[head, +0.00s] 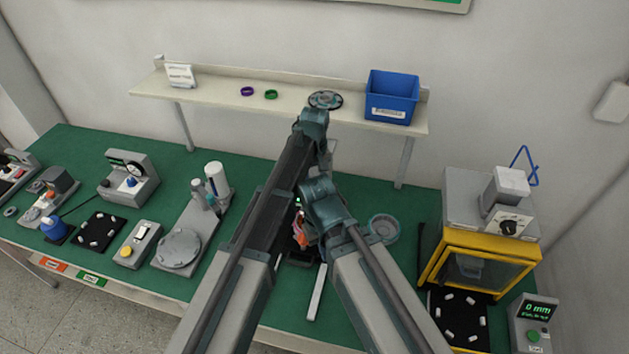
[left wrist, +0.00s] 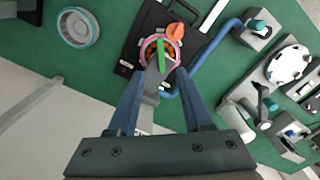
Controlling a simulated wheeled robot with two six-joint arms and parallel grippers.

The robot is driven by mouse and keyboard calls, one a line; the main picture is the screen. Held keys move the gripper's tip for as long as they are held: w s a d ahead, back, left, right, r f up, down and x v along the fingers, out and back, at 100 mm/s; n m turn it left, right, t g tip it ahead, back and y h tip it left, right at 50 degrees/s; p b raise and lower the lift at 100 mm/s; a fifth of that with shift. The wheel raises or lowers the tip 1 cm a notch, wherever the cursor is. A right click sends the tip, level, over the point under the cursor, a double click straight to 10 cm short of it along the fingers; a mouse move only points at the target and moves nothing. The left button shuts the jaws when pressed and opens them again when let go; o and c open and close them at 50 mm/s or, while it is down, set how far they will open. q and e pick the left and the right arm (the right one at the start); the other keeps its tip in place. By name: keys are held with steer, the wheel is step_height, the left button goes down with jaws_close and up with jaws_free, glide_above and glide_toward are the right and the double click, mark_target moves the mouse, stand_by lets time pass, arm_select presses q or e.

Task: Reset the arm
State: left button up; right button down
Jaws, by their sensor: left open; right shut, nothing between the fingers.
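My two arms cross the middle of the head view and hide much of the work area. My right gripper (head: 308,232) is shut and empty, mostly hidden by its own arm near a small pink and orange part (head: 299,236). My left gripper (left wrist: 158,78) is open in the left wrist view, its fingers apart. Beyond its fingertips a round part with a pink rim, copper inside and a green strip (left wrist: 159,52) sits at a black fixture (left wrist: 128,62). A grey piece lies between the fingers in the picture; whether it is at finger height I cannot tell.
A green bench (head: 260,180) carries a yellow-framed press (head: 480,255) at right, several testers at left and a teal-rimmed round part (head: 384,228). A wall shelf (head: 210,92) behind holds a blue bin (head: 391,97), a disc (head: 325,99) and two small rings.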

stand_by(0.3)
arm_select(q)
steer(key=s+a+m, duration=0.3)
steer(key=s+a, duration=1.5)
steer(key=a, duration=0.4)
steer(key=s+d+f+m+b, duration=0.2)
steer(key=s+d+f+b, duration=0.1)
steer(key=d+f+b, duration=0.2)
steer(key=s+d+f+m+y+b, duration=0.1)
steer(key=s+d+f+m+b, duration=0.1)
steer(key=d+f+b, duration=0.4)
step_height(320, 180, down, 4)
steer(key=s+b, duration=0.1)
steer(key=b, duration=0.3)
steer(key=shift+s+f+b, duration=0.15)
steer(key=shift+f+b, duration=0.1)
steer(key=shift+b, duration=0.05)
steer(key=shift+d, duration=0.1)
